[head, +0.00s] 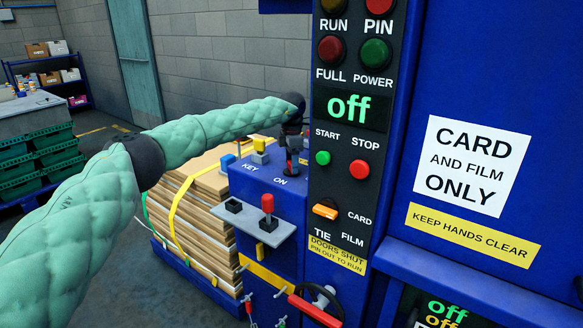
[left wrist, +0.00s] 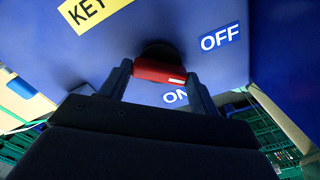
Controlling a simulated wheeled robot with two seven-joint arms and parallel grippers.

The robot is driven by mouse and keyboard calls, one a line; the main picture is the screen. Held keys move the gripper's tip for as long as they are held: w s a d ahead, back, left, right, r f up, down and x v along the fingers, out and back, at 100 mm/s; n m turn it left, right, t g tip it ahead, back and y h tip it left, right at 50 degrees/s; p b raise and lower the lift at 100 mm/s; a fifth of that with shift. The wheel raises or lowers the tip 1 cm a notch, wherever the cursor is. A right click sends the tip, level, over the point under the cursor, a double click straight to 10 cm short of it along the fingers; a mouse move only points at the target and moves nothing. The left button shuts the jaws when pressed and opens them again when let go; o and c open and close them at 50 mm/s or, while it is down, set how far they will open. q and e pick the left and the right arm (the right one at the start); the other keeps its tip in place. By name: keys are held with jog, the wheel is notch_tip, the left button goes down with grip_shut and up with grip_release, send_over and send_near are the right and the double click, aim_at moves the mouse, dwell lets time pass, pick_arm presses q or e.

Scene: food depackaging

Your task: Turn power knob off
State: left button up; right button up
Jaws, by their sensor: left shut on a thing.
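The power knob (left wrist: 155,72) is a red bar handle on a dark round base, with a small white mark near its right end. It sits on the blue panel top between the OFF label (left wrist: 220,37) and the ON label (left wrist: 175,97); the white mark lies nearer ON. My left gripper (left wrist: 158,75) is shut on the knob, one finger at each end. In the head view my left gripper (head: 292,150) reaches down to the blue box (head: 250,190), largely hiding the knob. The green display (head: 348,107) reads "off". My right gripper is not in view.
A tall control column (head: 350,60) with buttons and lamps stands right beside the gripper. A red-topped lever (head: 267,203) rises from a grey shelf in front. Strapped cardboard (head: 190,215) is stacked to the left. A red-handled wheel (head: 315,305) is below.

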pick_arm(q)
jog(key=n+b, duration=0.2)
jog(key=shift+n, duration=0.4)
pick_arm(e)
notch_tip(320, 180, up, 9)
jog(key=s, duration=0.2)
pick_arm(q)
jog(key=shift+n+b, duration=1.15)
jog(key=shift+n, duration=0.85)
jog(key=shift+r+n, duration=0.1)
jog(key=shift+n, duration=0.4)
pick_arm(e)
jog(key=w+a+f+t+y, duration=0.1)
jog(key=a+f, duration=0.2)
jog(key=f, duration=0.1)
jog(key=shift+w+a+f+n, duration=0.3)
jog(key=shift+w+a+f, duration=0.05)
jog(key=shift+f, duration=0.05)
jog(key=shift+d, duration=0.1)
pick_arm(q)
jog(key=o, duration=1)
jog(key=shift+d, duration=0.1)
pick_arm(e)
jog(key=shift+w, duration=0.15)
